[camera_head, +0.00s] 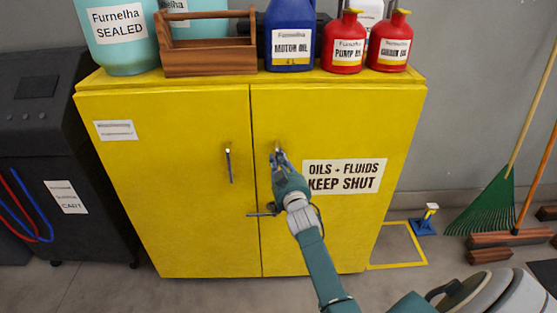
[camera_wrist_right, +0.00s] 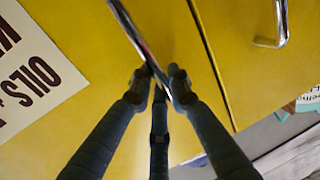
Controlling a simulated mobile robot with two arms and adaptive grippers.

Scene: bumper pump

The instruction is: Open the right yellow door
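The yellow cabinet has a left door (camera_head: 170,180) and a right door (camera_head: 330,230), both flush with the front. The right door bears a sign reading "OILS + FLUIDS KEEP SHUT" (camera_head: 342,177). My right gripper (camera_head: 278,154) is at the right door's handle, near the middle seam. In the right wrist view, the metal bar handle (camera_wrist_right: 133,30) passes between the fingertips of the right gripper (camera_wrist_right: 159,77), which are closed in around it. In the head view the gripper hides most of this handle. My left gripper is not in view.
The left door's handle (camera_head: 229,163) is just left of the seam. On the cabinet top stand a wooden tray (camera_head: 210,68), a blue motor oil jug (camera_head: 290,30) and red cans (camera_head: 343,48). A dark cart (camera_head: 60,140) stands left.

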